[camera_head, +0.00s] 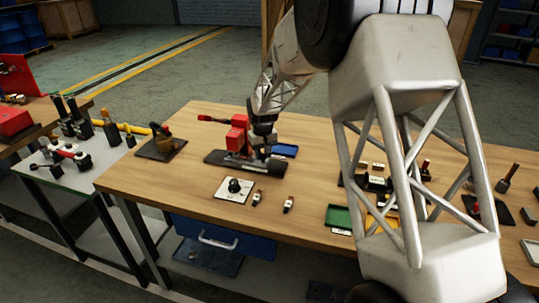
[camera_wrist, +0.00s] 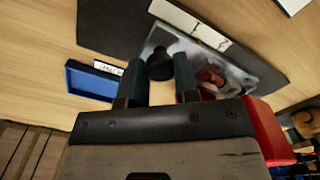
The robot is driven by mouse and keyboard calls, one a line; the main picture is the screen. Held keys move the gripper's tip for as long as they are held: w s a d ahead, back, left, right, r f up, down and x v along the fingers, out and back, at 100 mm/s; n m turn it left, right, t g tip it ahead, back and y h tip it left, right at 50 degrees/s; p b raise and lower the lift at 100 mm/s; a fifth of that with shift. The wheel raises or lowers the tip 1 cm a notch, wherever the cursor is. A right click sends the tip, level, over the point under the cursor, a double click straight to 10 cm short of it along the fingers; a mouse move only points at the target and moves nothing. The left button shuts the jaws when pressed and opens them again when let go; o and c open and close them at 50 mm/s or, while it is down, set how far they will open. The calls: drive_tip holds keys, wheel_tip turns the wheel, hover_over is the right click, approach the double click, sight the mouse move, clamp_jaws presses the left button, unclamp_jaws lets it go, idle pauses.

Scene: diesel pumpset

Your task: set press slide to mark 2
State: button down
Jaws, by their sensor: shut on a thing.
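The press, with a red body (camera_head: 238,135) and a dark base plate (camera_head: 215,157), stands on the wooden bench. My gripper (camera_head: 264,143) is over the right part of this base. In the wrist view a black round knob (camera_wrist: 160,66) sits between my gripper's fingers (camera_wrist: 159,80), which are shut on it. Beside it runs a shiny grey plate (camera_wrist: 235,80). A white scale strip (camera_wrist: 190,24) with dividing lines and small figures lies along the far side of the plate. The knob is towards the left end of the plate; its exact mark cannot be told.
A blue tray (camera_wrist: 88,82) lies left of the press base in the wrist view, and behind the press in the head view (camera_head: 285,150). A white plate with a black knob (camera_head: 235,188) is in front. A green tray (camera_head: 343,215) stands further right.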

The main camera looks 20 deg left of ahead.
drive_tip(key=c, duration=0.8)
unclamp_jaws()
drive_tip(key=shift+c, duration=0.2)
drive_tip(key=shift+r, duration=0.2)
drive_tip(key=shift+r, duration=3.75)
